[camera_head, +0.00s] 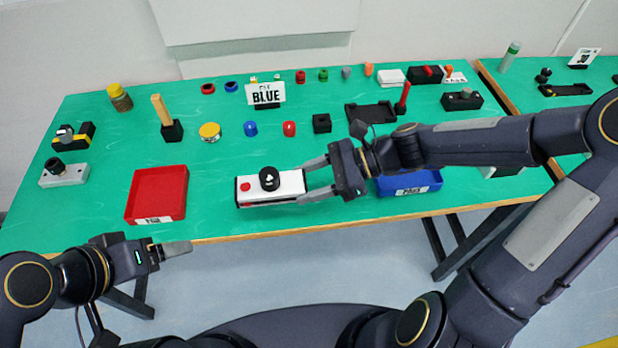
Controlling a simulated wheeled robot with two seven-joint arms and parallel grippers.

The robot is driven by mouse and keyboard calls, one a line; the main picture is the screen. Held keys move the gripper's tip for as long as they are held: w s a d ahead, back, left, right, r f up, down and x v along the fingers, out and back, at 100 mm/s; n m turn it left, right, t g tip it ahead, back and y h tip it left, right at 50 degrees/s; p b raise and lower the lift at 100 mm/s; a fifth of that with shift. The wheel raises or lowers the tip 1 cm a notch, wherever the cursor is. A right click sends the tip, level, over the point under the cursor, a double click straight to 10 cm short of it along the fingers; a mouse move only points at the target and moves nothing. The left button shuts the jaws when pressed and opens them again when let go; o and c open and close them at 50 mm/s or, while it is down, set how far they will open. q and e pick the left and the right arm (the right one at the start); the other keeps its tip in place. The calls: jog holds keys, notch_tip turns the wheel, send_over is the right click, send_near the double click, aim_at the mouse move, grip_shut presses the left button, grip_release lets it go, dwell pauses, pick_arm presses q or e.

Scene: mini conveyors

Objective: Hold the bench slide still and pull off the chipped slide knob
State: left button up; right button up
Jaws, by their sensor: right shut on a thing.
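The bench slide (287,196) is a white-topped block with dark sides near the front edge of the green bench. A round black slide knob (268,179) with a pale mark on top sits on it, with a small red spot to its left. My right gripper (305,182) comes from the right and is shut on the slide's right end, its fingers at the far and near sides. My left gripper (184,248) is off the bench's front edge, apart from the slide. Its fingers overlap in this view, so its opening is unclear.
A red tray (183,193) stands left of the slide and a blue tray (432,203) to the right, partly behind my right gripper. Green surface is clear between the red tray and the slide.

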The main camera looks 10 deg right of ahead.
jog(key=shift+w, duration=0.1)
jog(key=shift+w+d+f+b, duration=0.3)
jog(key=shift+w+f+b, duration=0.5)
jog(key=shift+w+f, duration=1.35)
jog(key=shift+w+d+f+b, duration=0.35)
jog(key=shift+w+f+b, duration=0.5)
jog(key=shift+w+f, duration=1.3)
jog(key=shift+w+d+f+b, duration=0.3)
jog(key=shift+w+f+b, duration=0.5)
jog(key=shift+w+f, duration=1.3)
jog(key=shift+w+r, duration=0.45)
jog(key=shift+r, duration=0.05)
jog(key=shift+f+b, duration=0.4)
jog(key=shift+f, duration=0.35)
